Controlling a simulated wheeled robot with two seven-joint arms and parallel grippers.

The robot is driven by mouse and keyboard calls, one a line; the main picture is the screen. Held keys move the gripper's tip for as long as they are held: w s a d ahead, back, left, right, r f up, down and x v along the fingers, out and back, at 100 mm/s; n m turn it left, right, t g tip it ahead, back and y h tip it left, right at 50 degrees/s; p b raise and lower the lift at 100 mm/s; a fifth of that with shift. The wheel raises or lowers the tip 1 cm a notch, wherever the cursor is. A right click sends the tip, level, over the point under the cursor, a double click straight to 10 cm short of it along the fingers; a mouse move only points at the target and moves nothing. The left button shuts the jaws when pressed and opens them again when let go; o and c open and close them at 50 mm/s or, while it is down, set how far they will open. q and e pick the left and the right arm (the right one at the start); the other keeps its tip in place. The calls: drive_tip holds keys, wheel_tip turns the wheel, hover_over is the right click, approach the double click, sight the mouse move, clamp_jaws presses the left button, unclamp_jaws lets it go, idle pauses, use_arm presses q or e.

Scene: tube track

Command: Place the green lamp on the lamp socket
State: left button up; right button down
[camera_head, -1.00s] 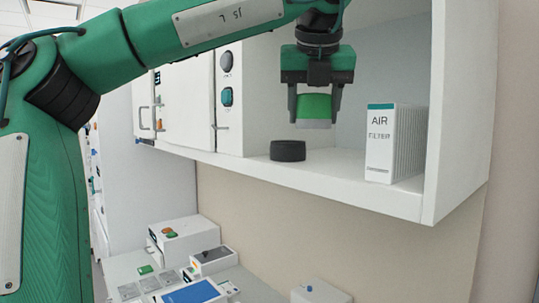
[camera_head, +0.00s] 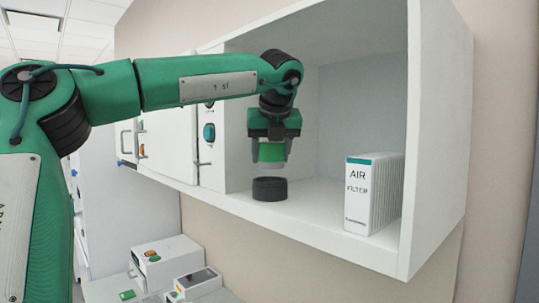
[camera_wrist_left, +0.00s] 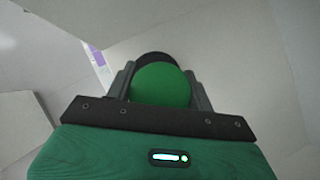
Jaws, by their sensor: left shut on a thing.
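The green lamp (camera_head: 271,152) has a green top and a pale lower part. My left gripper (camera_head: 271,160) is shut on it and holds it upright, just above the socket in the head view. The lamp socket (camera_head: 269,189) is a short black cylinder on the cabinet shelf. In the left wrist view the lamp's round green top (camera_wrist_left: 160,84) sits between the fingers, and the dark socket (camera_wrist_left: 153,57) shows partly behind it. My right gripper is not in view.
A white air filter box (camera_head: 372,194) stands on the shelf to the right of the socket. The open white cabinet (camera_head: 439,150) has walls and a ceiling around the arm. The shelf between socket and filter is clear. Small devices (camera_head: 165,262) stand on a lower bench.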

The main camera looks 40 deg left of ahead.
sight(269, 166)
use_arm(q)
drive_tip(key=shift+w+a+r+p, duration=0.1)
drive_tip(key=shift+w+a+p, duration=0.25)
drive_tip(key=shift+a, duration=0.15)
wheel_tip(269, 166, down, 3)
drive_tip(key=p, duration=0.2)
drive_tip(key=shift+w+a+p, duration=0.15)
drive_tip(key=shift+p, duration=0.2)
drive_tip(key=shift+a+f, duration=0.1)
drive_tip(key=shift+f, duration=0.25)
